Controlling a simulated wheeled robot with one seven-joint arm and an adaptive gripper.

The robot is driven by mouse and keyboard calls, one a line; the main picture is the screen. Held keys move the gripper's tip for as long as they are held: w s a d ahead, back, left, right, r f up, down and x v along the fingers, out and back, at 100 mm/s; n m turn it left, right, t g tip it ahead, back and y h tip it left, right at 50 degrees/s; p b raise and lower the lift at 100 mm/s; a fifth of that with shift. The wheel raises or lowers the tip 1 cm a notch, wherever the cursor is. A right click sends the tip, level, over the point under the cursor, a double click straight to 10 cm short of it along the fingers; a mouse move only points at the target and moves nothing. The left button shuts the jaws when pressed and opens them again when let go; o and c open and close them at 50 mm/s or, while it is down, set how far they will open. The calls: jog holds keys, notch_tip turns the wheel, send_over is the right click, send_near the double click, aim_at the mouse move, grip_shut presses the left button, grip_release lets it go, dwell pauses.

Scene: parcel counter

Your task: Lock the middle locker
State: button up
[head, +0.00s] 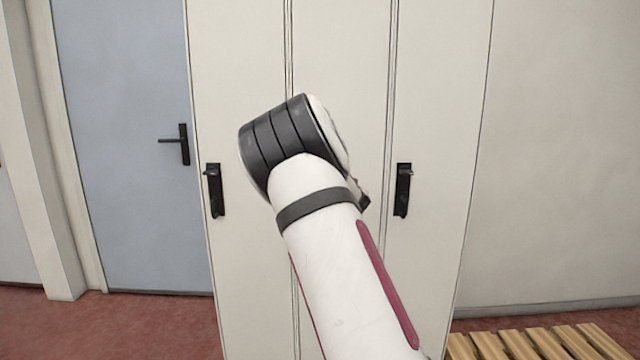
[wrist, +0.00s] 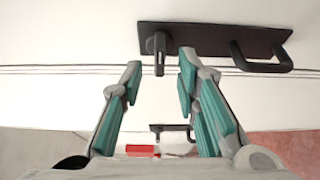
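Three tall cream locker doors stand side by side in the head view. The middle locker (head: 340,60) has its handle hidden behind my arm, and its door looks closed. My gripper is hidden in the head view. In the wrist view my gripper (wrist: 160,62) is open and empty. A dark handle plate (wrist: 210,38), apparently the middle locker's, lies close ahead of it. The plate carries a bar handle (wrist: 264,68) on the right and a small knob (wrist: 157,50) on the left. The knob shows between the fingertips; I cannot tell if either finger touches it.
The left locker's handle (head: 214,190) and right locker's handle (head: 403,190) flank my arm. A blue-grey door (head: 120,90) is at left. A slatted wooden bench (head: 540,343) stands low right. A small red object (wrist: 142,151) shows in the wrist view.

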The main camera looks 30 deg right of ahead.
jog(key=v, duration=0.9)
jog(key=shift+s, duration=0.35)
jog(key=s+a+f+m+g+y, duration=0.1)
jog(key=s+a+f+m+g, duration=0.3)
jog(key=s+a, duration=0.85)
jog(key=s+a+f+m+g+y, duration=0.1)
jog(key=s+a+m+g, duration=0.55)
jog(key=s, duration=1.35)
jog(key=s+a+f+m+g+y, duration=0.25)
jog(key=s+a+m+g, duration=0.5)
jog(key=s, duration=0.85)
notch_tip(320, 180, up, 18)
jog(key=a+n+t+p, duration=0.1)
jog(key=t+p, duration=0.3)
jog(key=p, duration=1.2)
jog(key=shift+w+a+n+t+h, duration=0.25)
jog(key=shift+a+n+t+h, duration=0.1)
jog(key=shift+n, duration=0.25)
jog(key=shift+f, duration=0.15)
